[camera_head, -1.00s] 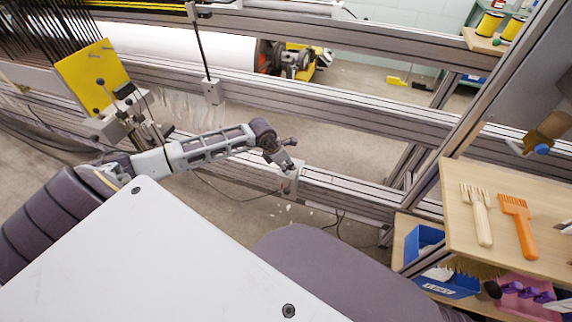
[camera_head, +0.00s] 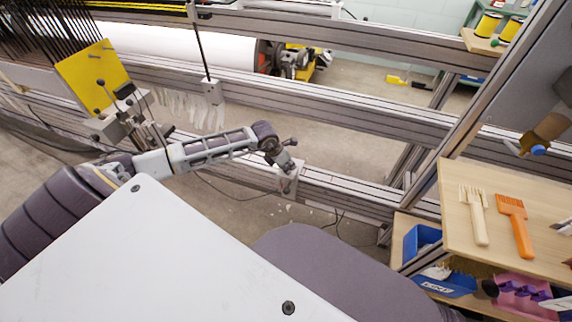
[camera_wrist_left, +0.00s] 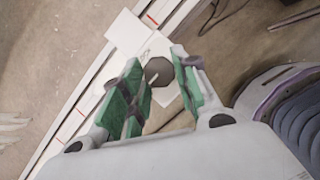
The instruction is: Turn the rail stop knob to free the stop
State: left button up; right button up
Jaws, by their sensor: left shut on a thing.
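The rail stop is a pale block (camera_head: 290,184) on the lower metal rail in the head view. In the left wrist view, its light plate (camera_wrist_left: 127,34) lies across the rail. Its dark grey faceted knob (camera_wrist_left: 158,72) sits between the green-padded fingers of my left gripper (camera_wrist_left: 160,80). The left gripper is shut on the knob. In the head view, the left gripper (camera_head: 287,163) is at the top of the stop, and the knob is hidden there. My right gripper is not in view.
A yellow plate (camera_head: 92,75) and posts stand beside my left arm. A wooden shelf (camera_head: 480,255) at the right holds a pale comb (camera_head: 475,215) and an orange comb (camera_head: 517,225). A blue bin (camera_head: 447,285) is below. Long rails (camera_head: 340,115) run behind the gripper.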

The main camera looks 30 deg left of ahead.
pick_arm(q)
jog(key=o, duration=1)
jog(key=shift+r, duration=0.1)
jog(key=shift+v, duration=5.9)
jog(key=shift+r, duration=0.1)
